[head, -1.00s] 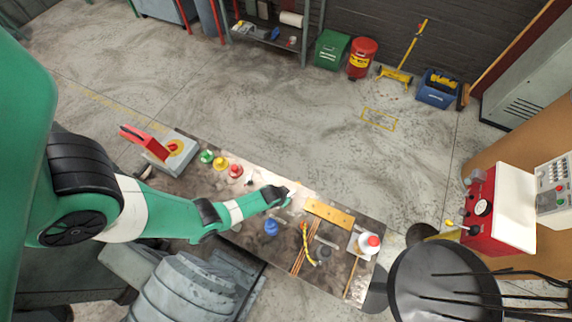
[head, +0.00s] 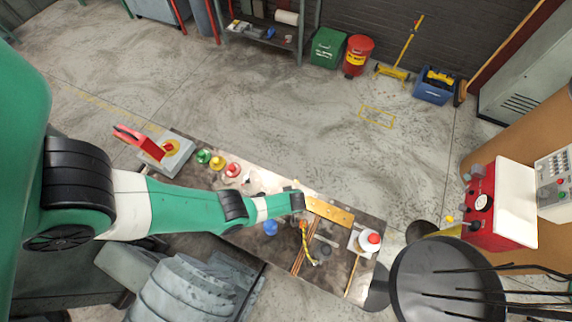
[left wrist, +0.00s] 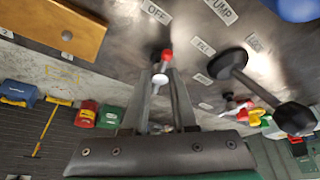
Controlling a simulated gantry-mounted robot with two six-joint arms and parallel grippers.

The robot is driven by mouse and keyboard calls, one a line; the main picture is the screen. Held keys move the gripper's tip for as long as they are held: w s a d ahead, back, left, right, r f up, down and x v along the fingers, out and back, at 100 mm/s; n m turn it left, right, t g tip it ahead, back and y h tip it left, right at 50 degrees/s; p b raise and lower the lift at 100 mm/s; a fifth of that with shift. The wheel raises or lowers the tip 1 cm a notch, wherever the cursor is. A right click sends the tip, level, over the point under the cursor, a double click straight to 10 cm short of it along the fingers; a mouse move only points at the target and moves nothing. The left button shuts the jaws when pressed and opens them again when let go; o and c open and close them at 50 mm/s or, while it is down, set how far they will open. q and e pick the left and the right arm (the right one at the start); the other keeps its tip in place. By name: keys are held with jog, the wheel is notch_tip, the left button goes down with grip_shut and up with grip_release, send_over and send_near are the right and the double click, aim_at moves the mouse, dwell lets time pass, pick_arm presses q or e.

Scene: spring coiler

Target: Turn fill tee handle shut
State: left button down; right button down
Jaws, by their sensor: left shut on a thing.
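My left gripper (head: 299,208) is over the middle of the bench panel, left of the yellow-brown bar. In the left wrist view my left gripper (left wrist: 162,72) has its two fingers close together, shut on a small handle with a red tip (left wrist: 167,55). The fingers hide most of that handle, so I cannot tell how it is turned. Labels beside it read "OFF" (left wrist: 156,12), "PUMP" (left wrist: 221,10) and what looks like "FILL" (left wrist: 203,46). A dark lever with a round base (left wrist: 228,64) and a black knob stands to the right. My right gripper is not in view.
The yellow-brown bar (head: 328,211) lies right of the gripper, and a blue knob (head: 271,227) lies left. Green, yellow and red knobs (head: 218,163) stand farther left.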

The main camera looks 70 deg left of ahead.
pick_arm(q)
jog(key=n, duration=0.1)
jog(key=n+g, duration=0.1)
jog(key=n, duration=0.1)
jog(key=shift+w+f+b, duration=0.15)
jog(key=shift+w+b, duration=0.05)
jog(key=shift+b, duration=0.2)
jog(key=shift+n+g+b, duration=0.3)
jog(key=shift+n, duration=0.4)
jog(key=shift+h, duration=0.3)
jog(key=c, duration=0.7)
grip_release()
jog(key=p+v, duration=0.9)
jog(key=v, duration=0.3)
jog(key=shift+p, duration=0.3)
